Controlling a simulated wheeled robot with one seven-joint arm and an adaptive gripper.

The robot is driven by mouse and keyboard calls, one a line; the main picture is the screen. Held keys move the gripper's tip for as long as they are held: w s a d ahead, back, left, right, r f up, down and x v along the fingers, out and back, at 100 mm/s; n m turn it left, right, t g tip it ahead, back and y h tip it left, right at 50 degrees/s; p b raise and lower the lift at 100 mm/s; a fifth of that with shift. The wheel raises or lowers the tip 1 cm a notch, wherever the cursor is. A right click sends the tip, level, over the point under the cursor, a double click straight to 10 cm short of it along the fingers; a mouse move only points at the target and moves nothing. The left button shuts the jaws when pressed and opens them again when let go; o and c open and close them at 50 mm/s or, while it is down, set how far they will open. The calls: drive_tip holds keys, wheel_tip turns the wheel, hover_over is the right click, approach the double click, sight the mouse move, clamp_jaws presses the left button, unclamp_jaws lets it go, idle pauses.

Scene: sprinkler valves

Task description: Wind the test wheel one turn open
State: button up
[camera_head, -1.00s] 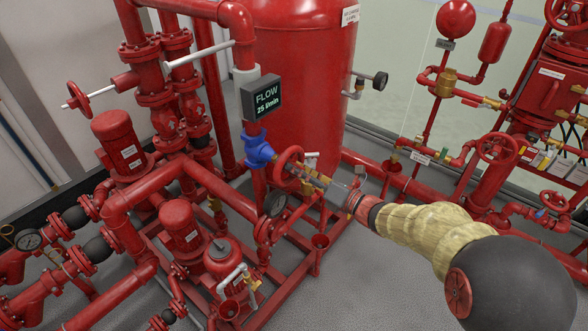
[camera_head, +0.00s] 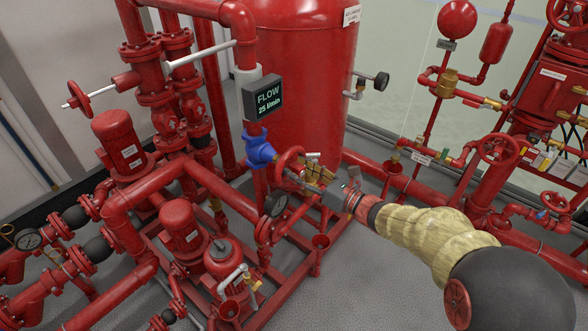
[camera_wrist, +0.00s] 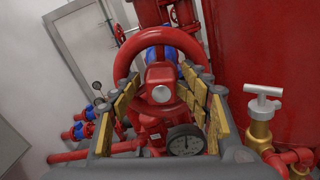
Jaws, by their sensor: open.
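The red test wheel (camera_head: 289,154) is a round handwheel beside the blue fitting, below the flow display. It also shows in the wrist view (camera_wrist: 124,55), with its rim nearly face-on and its red hub (camera_wrist: 160,83) in the middle. My gripper (camera_head: 308,175) is open at the wheel's near side. In the wrist view its gold-padded fingers stand left and right of the hub, near the lower rim. I cannot tell whether they touch the rim. The flow display (camera_head: 262,97) reads 25 l/min. Part of the wheel is hidden behind the fingers in the head view.
A dial gauge (camera_head: 275,203) sits just below the wheel; it also shows between the fingers in the wrist view (camera_wrist: 185,140). A brass valve with a T-handle (camera_wrist: 262,105) stands at the right. A large red tank (camera_head: 300,60) rises behind. Pipes crowd the left.

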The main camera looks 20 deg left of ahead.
sight(303, 173)
drive_tip(key=v, duration=0.7)
drive_tip(key=shift+d+f, duration=0.15)
idle(0.3)
